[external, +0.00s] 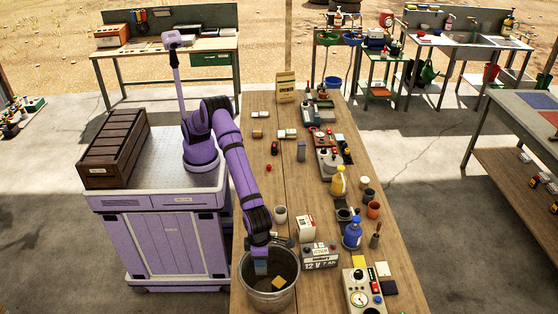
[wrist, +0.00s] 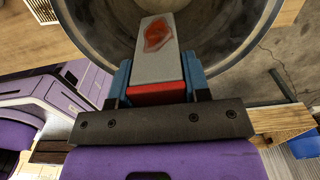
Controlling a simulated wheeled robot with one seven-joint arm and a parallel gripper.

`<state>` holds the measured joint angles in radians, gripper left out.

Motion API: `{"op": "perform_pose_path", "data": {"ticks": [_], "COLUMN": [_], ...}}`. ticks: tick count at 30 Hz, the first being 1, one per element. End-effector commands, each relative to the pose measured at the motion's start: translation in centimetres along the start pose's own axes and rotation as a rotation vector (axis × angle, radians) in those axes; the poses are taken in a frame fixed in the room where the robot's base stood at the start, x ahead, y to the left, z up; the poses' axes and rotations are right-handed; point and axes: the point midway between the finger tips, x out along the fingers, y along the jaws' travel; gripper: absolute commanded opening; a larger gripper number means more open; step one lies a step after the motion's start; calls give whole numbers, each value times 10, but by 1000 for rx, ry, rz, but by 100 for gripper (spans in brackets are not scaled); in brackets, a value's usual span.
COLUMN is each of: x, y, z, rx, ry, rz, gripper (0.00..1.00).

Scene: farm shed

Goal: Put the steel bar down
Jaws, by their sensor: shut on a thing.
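My gripper (external: 260,267) is over the metal bucket (external: 247,287) at the near end of the long wooden table. In the wrist view my gripper (wrist: 158,85) has its blue fingers shut on a grey bar, the steel bar (wrist: 165,62), with a red patch on top and a red near end. The bar points away from the gripper, over the bucket's opening (wrist: 85,12). In the external view the bar is hard to make out between the fingers. I cannot tell whether it touches the bucket.
A yellow block (external: 278,284) lies inside the bucket. A white and red box (external: 305,228), a 12 V battery (external: 320,260) and a control box (external: 362,292) stand to its right. A pale cup (external: 280,214) stands behind it. The table's left middle is fairly clear.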

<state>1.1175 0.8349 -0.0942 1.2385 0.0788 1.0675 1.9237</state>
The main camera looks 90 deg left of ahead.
Motion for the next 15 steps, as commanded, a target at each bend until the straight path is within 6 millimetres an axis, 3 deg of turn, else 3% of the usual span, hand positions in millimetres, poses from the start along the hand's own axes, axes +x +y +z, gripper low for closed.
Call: {"op": "perform_pose_path", "data": {"ticks": [9, 15], "x": [74, 99], "y": [0, 0], "z": [-1, -1], "rx": [-1, -1], "ry": [1, 1], "rz": [3, 0], "gripper": [11, 11]}}
